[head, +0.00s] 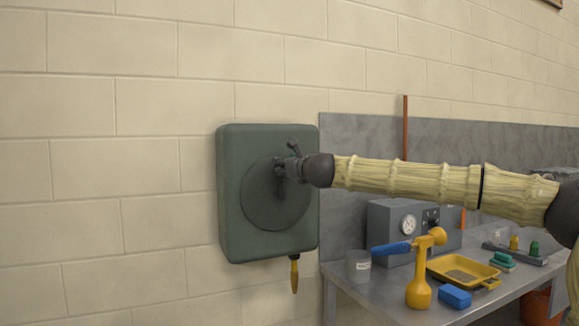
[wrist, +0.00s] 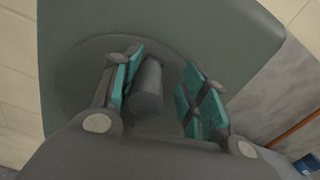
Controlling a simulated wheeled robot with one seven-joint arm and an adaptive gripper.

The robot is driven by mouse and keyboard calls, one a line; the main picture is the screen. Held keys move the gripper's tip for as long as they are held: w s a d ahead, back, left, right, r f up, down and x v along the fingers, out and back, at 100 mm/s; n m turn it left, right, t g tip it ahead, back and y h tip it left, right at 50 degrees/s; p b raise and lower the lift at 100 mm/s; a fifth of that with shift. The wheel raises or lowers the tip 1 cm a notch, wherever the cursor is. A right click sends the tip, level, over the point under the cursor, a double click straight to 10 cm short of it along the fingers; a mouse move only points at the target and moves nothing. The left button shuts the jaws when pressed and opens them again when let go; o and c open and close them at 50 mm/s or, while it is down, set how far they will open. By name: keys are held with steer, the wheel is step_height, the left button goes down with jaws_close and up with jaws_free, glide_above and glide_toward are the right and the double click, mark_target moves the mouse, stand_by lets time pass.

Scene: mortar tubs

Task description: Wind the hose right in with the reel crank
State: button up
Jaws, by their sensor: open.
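The hose reel is a dark green box (head: 230,200) on the block wall with a round disc (head: 262,208) on its front. A short yellow hose end (head: 294,276) hangs below the box. My gripper (head: 287,166) is at the upper right of the disc and covers part of it. In the wrist view my gripper (wrist: 162,65) is open, with its teal pads on either side of a grey cylindrical crank handle (wrist: 147,88). The handle is closer to the left pad, and a wide gap shows to the right pad. I cannot tell whether the left pad touches it.
A grey metal bench (head: 375,308) stands at the right. It holds a grey can (head: 358,265), a gauge box (head: 382,225), a yellow tool with a blue handle (head: 420,285), a yellow tray (head: 438,272) and a blue block (head: 455,297). The wall left of the reel is clear.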

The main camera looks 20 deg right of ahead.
steer(key=shift+a+r, duration=0.15)
steer(key=shift+a, duration=0.6)
steer(key=shift+s+a, duration=0.1)
steer(key=shift+s, duration=0.05)
steer(key=s, duration=0.1)
steer(key=s+d, duration=0.1)
steer(key=s, duration=0.1)
steer(key=shift+s+d, duration=0.2)
steer(key=shift+d, duration=0.1)
steer(key=s, duration=0.8)
steer(key=shift+s+a, duration=0.15)
steer(key=shift+a, duration=0.15)
steer(key=shift+d, duration=0.1)
